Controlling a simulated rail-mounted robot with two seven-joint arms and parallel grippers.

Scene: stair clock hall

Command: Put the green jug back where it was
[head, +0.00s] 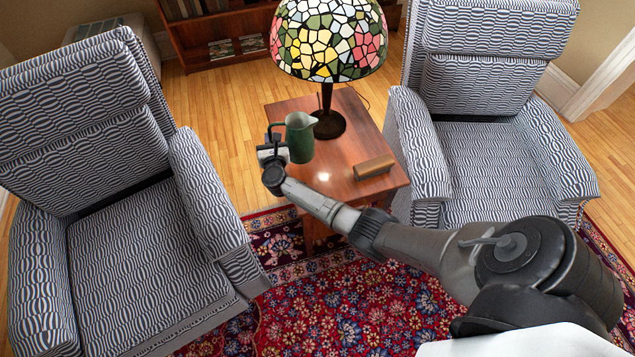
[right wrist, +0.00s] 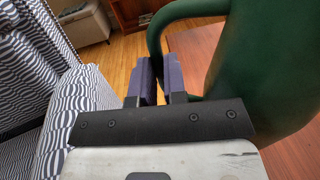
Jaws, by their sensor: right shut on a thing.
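The green jug (head: 299,138) is at the left edge of the small wooden table (head: 352,122), upright, with its handle toward the left. I cannot tell whether its base touches the tabletop. My right gripper (head: 274,138) is shut on the jug's handle. In the right wrist view the jug's body (right wrist: 265,70) fills the right side, and the handle (right wrist: 155,38) runs down to the closed fingers (right wrist: 158,82). My left gripper is not in view.
A stained-glass lamp (head: 330,40) stands at the table's back. Striped armchairs stand left (head: 130,200) and right (head: 490,110) of the table. The tabletop's front middle is clear.

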